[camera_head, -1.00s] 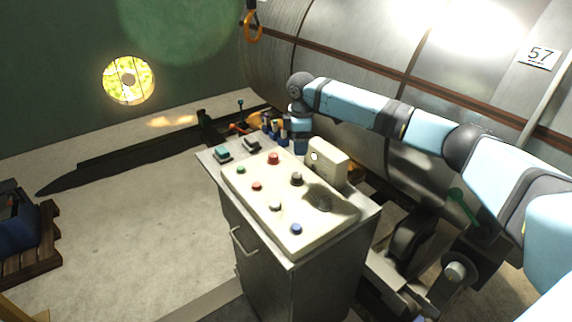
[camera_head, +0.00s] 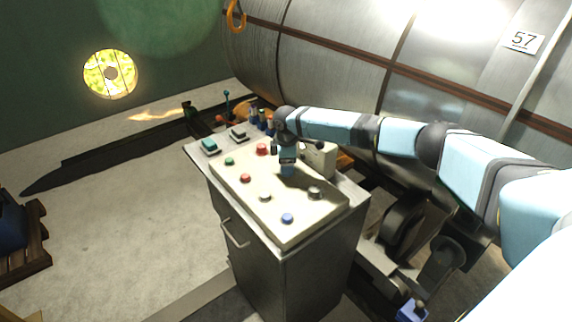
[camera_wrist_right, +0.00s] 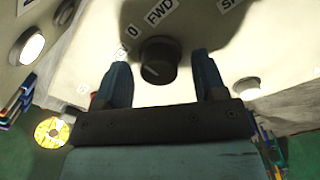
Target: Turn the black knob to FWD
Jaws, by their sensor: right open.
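The black knob (camera_wrist_right: 158,62) stands on the cream control panel (camera_head: 240,196) and shows in the right wrist view. A FWD label (camera_wrist_right: 160,11) and a 0 label (camera_wrist_right: 132,31) lie beyond it. A short pale line marks the knob's face; I cannot tell surely which label it points to. My right gripper (camera_wrist_right: 162,78) is open, with one finger on each side of the knob and visible gaps between. In the head view my right gripper (camera_head: 287,170) is over the panel and hides the knob. My left gripper is not in view.
The panel tops a grey metal cabinet (camera_head: 312,262). Red buttons (camera_head: 245,178), a blue button (camera_head: 287,218) and another round control (camera_head: 315,193) surround the knob. A cream box (camera_head: 321,158) stands close behind the gripper. A large metal tank (camera_head: 340,45) is behind.

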